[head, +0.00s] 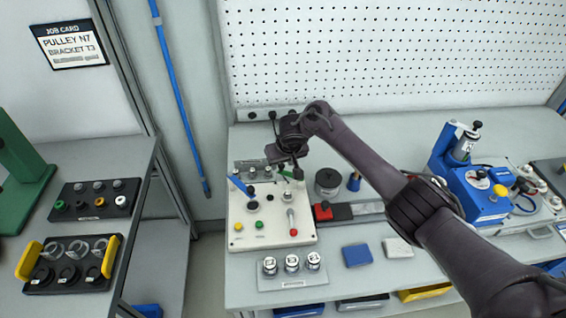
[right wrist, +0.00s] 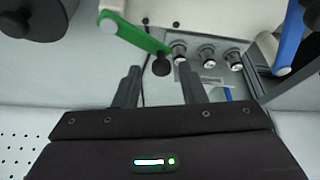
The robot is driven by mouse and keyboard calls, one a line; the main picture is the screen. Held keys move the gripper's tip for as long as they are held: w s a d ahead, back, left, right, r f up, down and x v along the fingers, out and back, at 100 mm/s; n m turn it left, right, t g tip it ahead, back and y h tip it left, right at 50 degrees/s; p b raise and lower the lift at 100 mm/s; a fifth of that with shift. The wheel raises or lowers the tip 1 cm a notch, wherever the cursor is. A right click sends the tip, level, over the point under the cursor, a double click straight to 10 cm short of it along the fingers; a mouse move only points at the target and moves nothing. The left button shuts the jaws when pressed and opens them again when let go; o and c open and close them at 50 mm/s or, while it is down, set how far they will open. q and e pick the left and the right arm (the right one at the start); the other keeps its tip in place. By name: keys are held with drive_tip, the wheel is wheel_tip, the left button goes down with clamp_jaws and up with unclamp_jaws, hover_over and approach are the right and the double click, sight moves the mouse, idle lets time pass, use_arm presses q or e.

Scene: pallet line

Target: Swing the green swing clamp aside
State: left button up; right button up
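The green swing clamp (right wrist: 140,35) is a green arm with a white pivot end and a dark round tip. In the right wrist view its dark tip lies in line with the gap between my right fingertips (right wrist: 159,68), at or just beyond them. My right gripper is open; I cannot tell whether it touches the clamp. In the head view the gripper (head: 291,166) hangs over the back of the white fixture plate (head: 300,236), and only a small part of the green clamp (head: 285,173) shows beside it. My left gripper is not in view.
A blue clamp (head: 240,185) is left of the green one, also in the wrist view (right wrist: 290,38). A red-knobbed lever (head: 292,222) stands on the plate. A dark cylinder (head: 328,182) and red block (head: 322,211) are to the right. Small metal parts (head: 292,263) stand in front.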

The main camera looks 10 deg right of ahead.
drive_tip(key=shift+s+r, duration=0.2)
drive_tip(key=shift+r, duration=0.2)
drive_tip(key=v, duration=0.6)
drive_tip(key=shift+s+r, duration=0.15)
drive_tip(key=shift+r, duration=0.25)
drive_tip(key=shift+f, duration=0.1)
